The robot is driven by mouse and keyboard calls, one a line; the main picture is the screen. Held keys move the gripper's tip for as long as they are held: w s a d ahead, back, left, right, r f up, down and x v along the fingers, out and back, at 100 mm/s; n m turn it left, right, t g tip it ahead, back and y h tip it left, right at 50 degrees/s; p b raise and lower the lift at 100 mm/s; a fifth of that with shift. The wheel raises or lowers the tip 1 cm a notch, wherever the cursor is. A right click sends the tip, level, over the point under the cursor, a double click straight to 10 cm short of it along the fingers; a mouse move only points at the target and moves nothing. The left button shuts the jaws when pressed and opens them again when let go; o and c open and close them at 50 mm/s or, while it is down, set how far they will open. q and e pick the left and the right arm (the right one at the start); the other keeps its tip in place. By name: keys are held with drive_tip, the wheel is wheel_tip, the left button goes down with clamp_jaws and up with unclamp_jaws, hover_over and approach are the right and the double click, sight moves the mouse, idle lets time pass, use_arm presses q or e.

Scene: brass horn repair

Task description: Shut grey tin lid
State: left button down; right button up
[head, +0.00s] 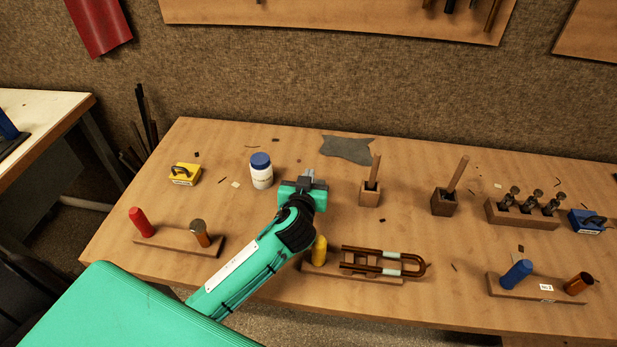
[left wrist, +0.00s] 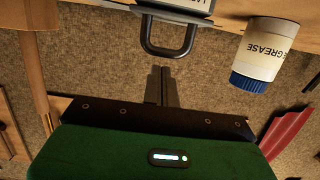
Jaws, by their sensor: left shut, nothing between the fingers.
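The grey tin (left wrist: 180,5) shows at the top edge of the left wrist view, cut off by the frame. It has a pale label and a dark loop handle (left wrist: 168,48). In the head view my left gripper largely hides it, and I cannot tell how far its lid is open. My left gripper (head: 308,179) is over the middle of the bench. In the left wrist view its fingers (left wrist: 161,75) are together, empty, with the tips close to the handle. I cannot tell whether they touch. My right gripper is not in view.
A grease jar (head: 261,171) with a blue lid and a yellow tin (head: 185,174) stand left of the gripper. A wooden block with a stick (head: 370,192) stands to its right. A rack with brown tubing (head: 380,262) lies in front. A grey cloth (head: 347,149) lies behind.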

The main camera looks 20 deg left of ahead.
use_arm(q)
drive_tip(key=shift+r, duration=0.1)
wheel_tip(320, 180, up, 20)
idle(0.6)
